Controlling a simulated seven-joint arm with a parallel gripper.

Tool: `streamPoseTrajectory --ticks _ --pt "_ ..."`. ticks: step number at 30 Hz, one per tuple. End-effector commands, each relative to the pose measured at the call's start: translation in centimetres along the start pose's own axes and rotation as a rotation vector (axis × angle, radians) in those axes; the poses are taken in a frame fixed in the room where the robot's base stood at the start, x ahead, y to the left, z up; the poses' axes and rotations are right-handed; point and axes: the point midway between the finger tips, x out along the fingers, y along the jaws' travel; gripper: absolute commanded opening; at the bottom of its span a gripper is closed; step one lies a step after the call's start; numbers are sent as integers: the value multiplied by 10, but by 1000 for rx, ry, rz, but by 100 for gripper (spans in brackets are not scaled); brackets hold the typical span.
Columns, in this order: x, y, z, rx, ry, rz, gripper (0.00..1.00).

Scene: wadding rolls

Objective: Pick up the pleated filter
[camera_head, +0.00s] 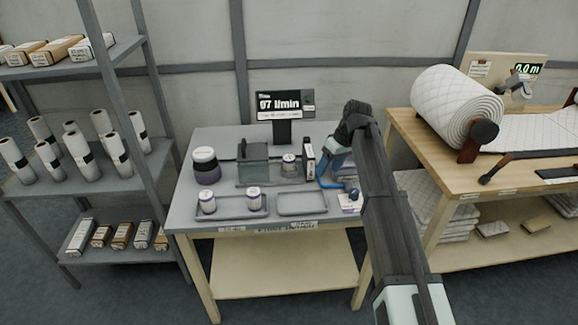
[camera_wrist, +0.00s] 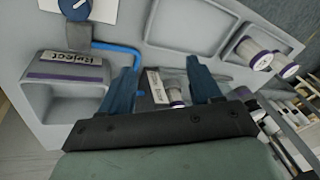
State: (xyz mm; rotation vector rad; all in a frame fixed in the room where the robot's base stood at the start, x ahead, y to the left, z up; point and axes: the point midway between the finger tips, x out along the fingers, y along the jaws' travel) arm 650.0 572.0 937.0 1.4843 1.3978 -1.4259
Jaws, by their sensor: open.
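No object is readably marked as the pleated filter; several short white cylinders with purple bands could be it. One cylinder (camera_head: 289,162) stands in the grey fixture (camera_head: 255,172) on the bench; a banded cylinder (camera_wrist: 174,88) shows between my fingers in the wrist view, partly hidden by the gripper. Two more, a left cylinder (camera_head: 207,201) and a right cylinder (camera_head: 253,198), stand in the left grey tray (camera_head: 232,213). My gripper (camera_head: 337,158) is open above the bench, right of the fixture. Its two blue fingers (camera_wrist: 162,75) hold nothing visible.
An empty grey tray (camera_head: 302,205) lies beside the filled one. A labelled upright panel (camera_head: 309,158) stands between fixture and gripper. A blue tube (camera_wrist: 120,48) and a "Reject" bin (camera_wrist: 72,80) are close by.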

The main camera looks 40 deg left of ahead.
Motion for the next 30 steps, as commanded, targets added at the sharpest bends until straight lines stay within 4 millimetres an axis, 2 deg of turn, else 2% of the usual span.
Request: streamPoseTrajectory --ticks 1,3,6,9,13,17,30 --pt "-10 -1 -44 -93 30 16 63" --pt "-18 -8 -80 -205 67 38 63" --pt "-27 -16 -117 -325 104 64 63" --pt "-31 -22 -139 -397 127 82 63" --pt "-31 -24 -148 -432 137 91 63" --pt "-20 -24 -149 -434 137 91 63" --pt "45 -19 -158 -431 136 90 63"
